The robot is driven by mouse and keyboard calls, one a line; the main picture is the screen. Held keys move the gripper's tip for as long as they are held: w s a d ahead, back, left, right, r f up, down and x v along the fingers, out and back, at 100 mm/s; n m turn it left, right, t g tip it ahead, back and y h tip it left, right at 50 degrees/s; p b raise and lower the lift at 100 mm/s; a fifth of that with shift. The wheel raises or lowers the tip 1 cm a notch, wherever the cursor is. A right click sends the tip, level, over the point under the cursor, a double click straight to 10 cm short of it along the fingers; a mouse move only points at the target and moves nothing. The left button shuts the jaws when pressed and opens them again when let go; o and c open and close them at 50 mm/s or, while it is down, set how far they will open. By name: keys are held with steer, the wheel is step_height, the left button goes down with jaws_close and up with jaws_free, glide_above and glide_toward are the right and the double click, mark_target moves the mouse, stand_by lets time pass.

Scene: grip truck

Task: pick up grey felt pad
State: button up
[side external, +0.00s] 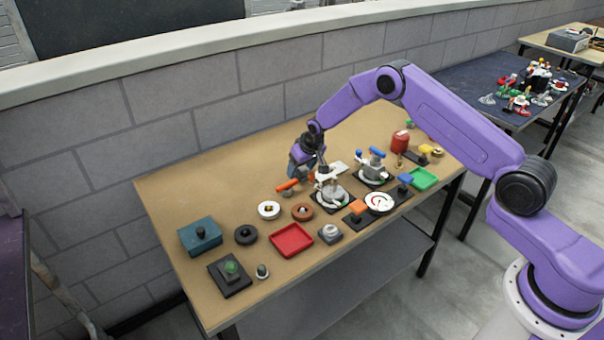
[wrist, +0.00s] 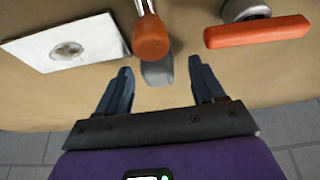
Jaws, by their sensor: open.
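A small grey piece with a rounded end (wrist: 158,74), which looks like the grey felt pad, lies on the tan tabletop in the wrist view. It shows between and just beyond the fingertips of my gripper (wrist: 160,67). The fingers are apart with nothing between them that I can see held. An orange-red rounded handle end (wrist: 151,38) covers part of the grey piece's far side. In the side view my gripper (side external: 301,170) hangs low over the back of the table, and I cannot make out the pad there.
A white plate with a round mark (wrist: 70,48) lies left of the fingers, and an orange-handled valve (wrist: 257,32) stands to the right. A red tray (side external: 291,240), a teal box (side external: 200,236) and a green tray (side external: 424,179) sit farther off. A grey block wall (side external: 170,125) runs behind the table.

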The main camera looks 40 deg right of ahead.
steer(key=shift+w+f, duration=0.1)
steer(key=shift+f, duration=0.05)
steer(key=c, duration=1.1)
